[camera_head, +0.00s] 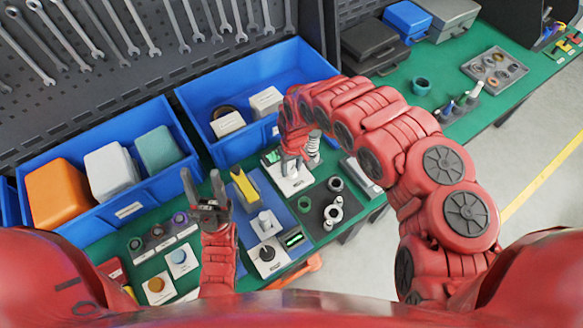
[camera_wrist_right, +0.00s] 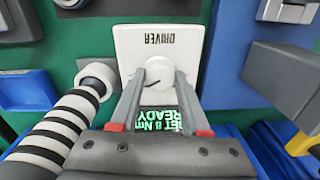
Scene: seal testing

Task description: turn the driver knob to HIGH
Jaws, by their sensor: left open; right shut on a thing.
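The driver knob (camera_wrist_right: 155,66) is a white round knob on a white plate (camera_wrist_right: 188,44) lettered DRIVER, upside down in the right wrist view. A dark pointer line shows on the knob. No HIGH mark is readable. My right gripper (camera_wrist_right: 160,76) is shut on the knob, one finger on each side. In the head view the right gripper (camera_head: 291,160) reaches down over the white driver plate (camera_head: 291,184) and hides most of the knob. A green display (camera_wrist_right: 158,120) reads READY, partly covered by the fingers. My left gripper (camera_head: 203,182) is open and empty.
A black-and-white ringed tool (camera_wrist_right: 62,128) stands close beside the right gripper. Another plate with a black knob (camera_head: 267,254) lies nearer me. Blue bins (camera_head: 125,210) line the back of the green bench (camera_head: 392,112). A yellow block (camera_head: 244,188) lies near the left gripper.

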